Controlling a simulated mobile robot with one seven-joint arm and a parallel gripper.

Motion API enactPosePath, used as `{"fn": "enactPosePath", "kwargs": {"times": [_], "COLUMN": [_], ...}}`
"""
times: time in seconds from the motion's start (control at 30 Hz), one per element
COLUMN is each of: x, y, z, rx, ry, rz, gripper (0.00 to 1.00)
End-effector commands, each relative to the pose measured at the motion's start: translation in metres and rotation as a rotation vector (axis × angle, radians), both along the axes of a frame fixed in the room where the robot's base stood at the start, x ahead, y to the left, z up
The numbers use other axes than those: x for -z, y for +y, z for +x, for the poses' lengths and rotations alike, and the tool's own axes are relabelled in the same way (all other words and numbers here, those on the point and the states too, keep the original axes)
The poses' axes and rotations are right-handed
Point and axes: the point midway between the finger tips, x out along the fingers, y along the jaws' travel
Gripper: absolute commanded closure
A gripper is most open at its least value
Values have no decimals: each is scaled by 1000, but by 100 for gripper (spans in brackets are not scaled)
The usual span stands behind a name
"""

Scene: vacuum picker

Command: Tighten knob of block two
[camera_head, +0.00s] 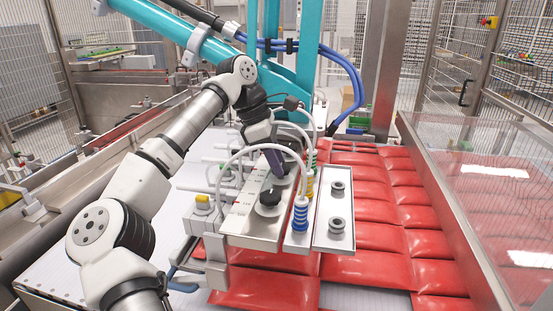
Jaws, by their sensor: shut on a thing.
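The vacuum picker's block (243,228) is a metal plate with marked scales, in the middle of the view. A black knob (268,197) on a round metal base stands on its near part and is free of my gripper. My gripper (276,172) reaches down from the upper left onto a second knob farther back on the same plate. It is shut on that knob, which the fingers mostly hide. I cannot read which block carries which number.
White hoses arch over the plate to suction cups with blue (300,217) and yellow rings. A side plate (335,215) with two metal fittings lies to the right. Red packs (375,232) cover the conveyor below. A teal picker arm (290,50) and blue hoses stand behind.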

Motion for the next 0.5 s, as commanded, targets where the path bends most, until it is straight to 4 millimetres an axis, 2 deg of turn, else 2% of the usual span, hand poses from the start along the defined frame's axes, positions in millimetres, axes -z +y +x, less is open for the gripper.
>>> {"fn": "enactPosePath", "kwargs": {"times": [0.23,0.5], "x": [-1,-1], "y": [0,0], "z": [2,2], "rx": [103,141], "ry": [-3,-1], "rz": [0,1], "gripper": [86,86]}}
